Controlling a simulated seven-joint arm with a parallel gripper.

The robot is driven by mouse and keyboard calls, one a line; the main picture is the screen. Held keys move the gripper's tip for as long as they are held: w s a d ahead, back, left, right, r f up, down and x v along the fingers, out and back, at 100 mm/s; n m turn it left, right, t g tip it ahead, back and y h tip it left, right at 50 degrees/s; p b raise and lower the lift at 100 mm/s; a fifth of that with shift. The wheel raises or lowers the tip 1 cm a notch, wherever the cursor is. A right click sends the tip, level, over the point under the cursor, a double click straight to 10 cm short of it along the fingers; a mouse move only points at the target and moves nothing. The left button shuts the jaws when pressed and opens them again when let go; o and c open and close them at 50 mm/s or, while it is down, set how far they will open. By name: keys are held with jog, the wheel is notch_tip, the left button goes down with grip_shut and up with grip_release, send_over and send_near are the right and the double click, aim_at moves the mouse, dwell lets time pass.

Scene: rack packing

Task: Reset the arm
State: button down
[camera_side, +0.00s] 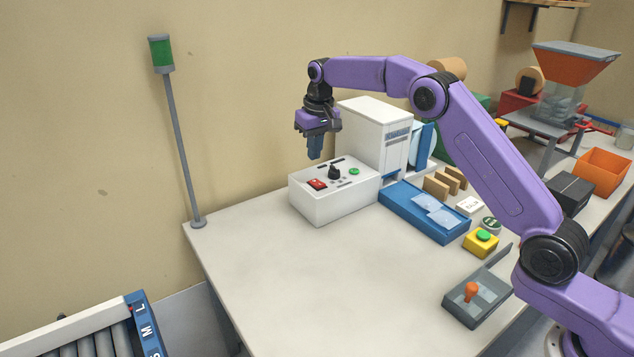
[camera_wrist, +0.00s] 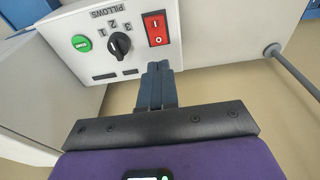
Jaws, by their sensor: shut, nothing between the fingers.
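My gripper (camera_side: 315,156) is shut and empty, pointing down above the left rear part of the white control box (camera_side: 335,208). In the wrist view, the closed fingertips of my gripper (camera_wrist: 158,66) show in front of the box panel (camera_wrist: 90,30). The panel carries a red rocker switch (camera_wrist: 155,28), a black knob (camera_wrist: 119,44) with positions 1, 2 and 3, a green button (camera_wrist: 81,43) and the word PILLOWS. The fingertips lie close to the red switch in that view. I cannot tell whether they touch the box.
A white machine (camera_side: 372,140) stands behind the box. A pole with a green lamp (camera_side: 160,53) stands left. The front table is clear.

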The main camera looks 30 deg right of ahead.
jog(key=shift+r, duration=0.4)
jog(key=s+a+r+n, duration=0.25)
jog(key=s+a, duration=0.25)
jog(key=s, duration=0.6)
jog(key=s+a+r+n, duration=0.1)
jog(key=s+a+n, duration=0.3)
jog(key=s, duration=0.6)
jog(key=s+d+f+n, duration=0.1)
jog(key=s+d+n, duration=0.1)
jog(key=s, duration=0.7)
jog(key=s+d+f+n+g, duration=0.1)
jog(key=s+d, duration=0.4)
jog(key=s, duration=0.5)
jog(key=s+d+f+n, duration=0.2)
jog(key=s+d+n, duration=0.1)
jog(key=s, duration=0.7)
jog(key=shift+s+d+f+g, duration=0.3)
jog(key=shift+d+f, duration=0.1)
jog(key=shift+d, duration=0.2)
